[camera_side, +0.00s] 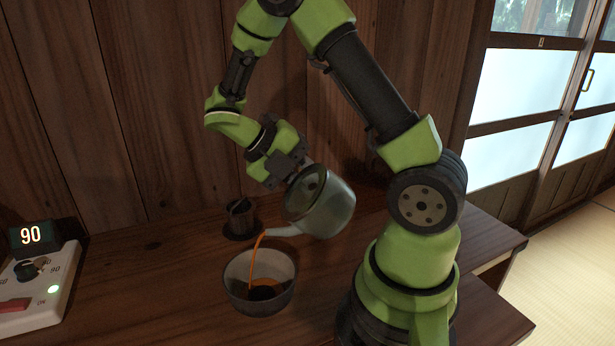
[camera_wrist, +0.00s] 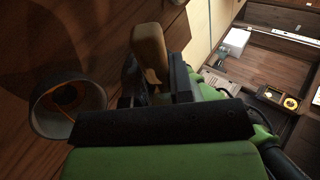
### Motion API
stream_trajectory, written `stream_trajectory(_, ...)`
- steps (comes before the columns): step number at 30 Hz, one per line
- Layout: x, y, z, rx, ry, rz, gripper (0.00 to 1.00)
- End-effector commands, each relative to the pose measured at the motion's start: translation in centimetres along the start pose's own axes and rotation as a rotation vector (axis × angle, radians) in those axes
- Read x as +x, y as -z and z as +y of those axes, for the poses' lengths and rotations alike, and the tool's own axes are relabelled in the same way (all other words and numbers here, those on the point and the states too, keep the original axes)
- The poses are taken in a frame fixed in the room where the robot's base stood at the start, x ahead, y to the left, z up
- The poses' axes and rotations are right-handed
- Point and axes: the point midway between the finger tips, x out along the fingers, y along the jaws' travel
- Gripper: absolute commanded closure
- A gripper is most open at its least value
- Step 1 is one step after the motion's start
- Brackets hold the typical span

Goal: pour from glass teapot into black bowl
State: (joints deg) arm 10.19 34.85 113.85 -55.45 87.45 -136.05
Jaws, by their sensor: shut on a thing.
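The glass teapot (camera_side: 328,208) is held above the table in the side view, tilted with its spout down to the left. A thin orange-brown stream (camera_side: 256,252) runs from the spout into the black bowl (camera_side: 258,307). Some orange-brown liquid shows in the bowl, which stands upright on the table. My gripper (camera_side: 292,170) is shut on the teapot at its upper left side. In the wrist view, the bowl (camera_wrist: 38,112) is at the left with the orange stream inside it. A tan piece (camera_wrist: 150,52) shows at my jaws; the teapot's glass body is not clear there.
The wooden table (camera_side: 140,290) is clear between box and bowl. A plank wall stands behind.

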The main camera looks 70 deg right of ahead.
Motion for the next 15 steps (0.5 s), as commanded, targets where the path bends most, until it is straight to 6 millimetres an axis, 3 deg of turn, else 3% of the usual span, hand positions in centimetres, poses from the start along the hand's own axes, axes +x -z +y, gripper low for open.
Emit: stream_trajectory(15, -0.48, -0.02, -0.10, -0.001, 0.055, 0.000, 1.00)
